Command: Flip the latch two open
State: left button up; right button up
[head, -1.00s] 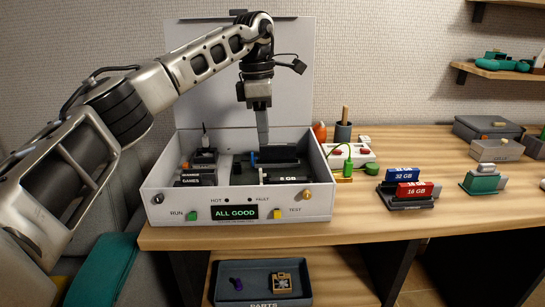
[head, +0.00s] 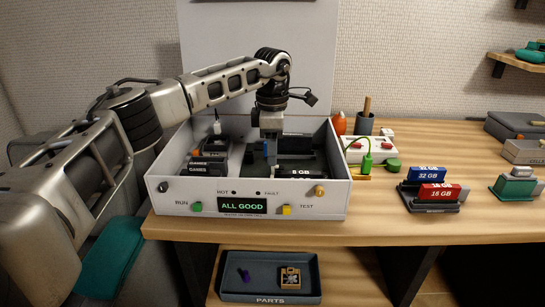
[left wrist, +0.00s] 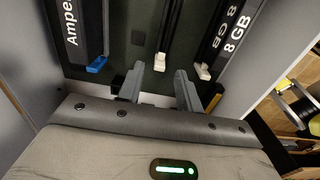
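The open white case (head: 165,200) stands on the table with its lid raised. My left gripper (head: 270,158) reaches down inside it, over the dark board. In the left wrist view its two fingers (left wrist: 159,88) are apart with nothing between them. Ahead of them are a blue latch (left wrist: 97,65) at the end of the "Ampe..." card, a white latch (left wrist: 160,64) near the middle and another white latch (left wrist: 203,71) beside the 8 GB module (left wrist: 225,35). I cannot tell which one is latch two. My right gripper is not in view.
The case front carries an "ALL GOOD" display (head: 243,205), a green button (head: 197,206) and a yellow button (head: 287,210). A memory stand (head: 430,205) with red and blue modules stands to the right. A parts tray (head: 268,290) lies below. The table's front is mostly clear.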

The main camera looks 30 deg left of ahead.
pick_arm(q)
jog(key=shift+f, duration=1.1)
grip_shut()
